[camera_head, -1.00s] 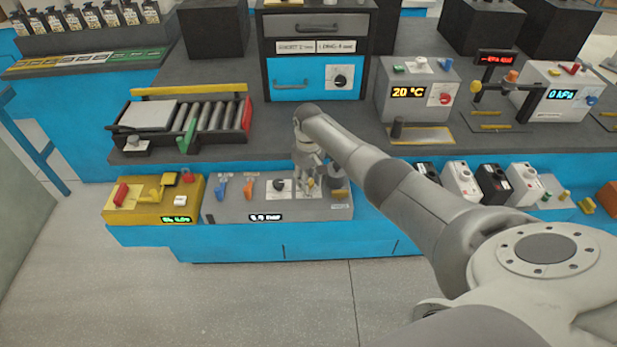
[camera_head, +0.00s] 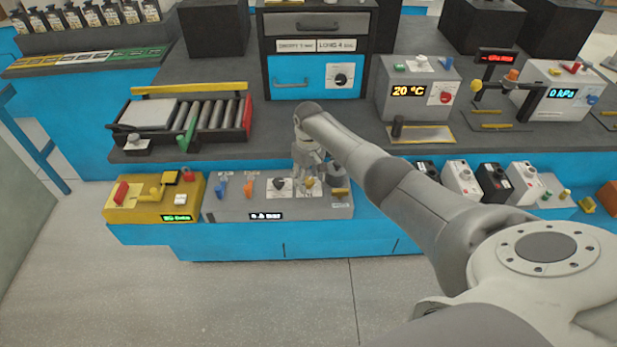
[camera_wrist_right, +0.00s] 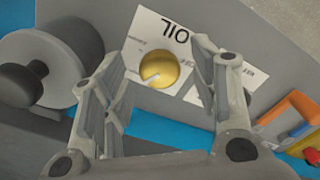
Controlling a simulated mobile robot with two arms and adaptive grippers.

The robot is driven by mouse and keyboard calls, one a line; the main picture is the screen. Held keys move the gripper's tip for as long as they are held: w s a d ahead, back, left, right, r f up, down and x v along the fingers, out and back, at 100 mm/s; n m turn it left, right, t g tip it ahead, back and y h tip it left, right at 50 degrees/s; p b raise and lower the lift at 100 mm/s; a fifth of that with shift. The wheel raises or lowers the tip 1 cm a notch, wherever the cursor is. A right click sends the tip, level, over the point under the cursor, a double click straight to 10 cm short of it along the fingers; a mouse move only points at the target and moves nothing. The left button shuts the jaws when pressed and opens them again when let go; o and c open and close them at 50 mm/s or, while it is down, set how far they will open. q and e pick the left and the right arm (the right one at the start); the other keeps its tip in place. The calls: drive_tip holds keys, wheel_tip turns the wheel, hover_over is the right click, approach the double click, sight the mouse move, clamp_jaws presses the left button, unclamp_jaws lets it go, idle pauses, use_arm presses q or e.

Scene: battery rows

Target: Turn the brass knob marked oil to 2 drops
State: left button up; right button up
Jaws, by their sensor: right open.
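The brass knob (camera_wrist_right: 158,69) is round and gold with a pale pointer line, on a white plate marked OIL (camera_wrist_right: 178,32) that appears upside down in the right wrist view. In the head view the knob (camera_head: 309,182) shows small on the grey control panel (camera_head: 235,208), partly covered by my right gripper. My right gripper (camera_wrist_right: 155,60) is open, with one finger on each side of the knob in the wrist view. I cannot tell whether either finger touches it. The scale marks are too small to read. My left gripper is not in view.
A large grey cylinder with a dark knob (camera_wrist_right: 20,84) lies close beside the left finger. Orange and blue levers (camera_wrist_right: 292,112) are at the right of the wrist view. A black knob (camera_head: 279,184) and a yellow control box (camera_head: 150,212) stand left of the gripper.

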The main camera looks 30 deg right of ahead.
sight(309, 180)
wheel_tip(309, 180, up, 12)
idle(0.5)
idle(0.3)
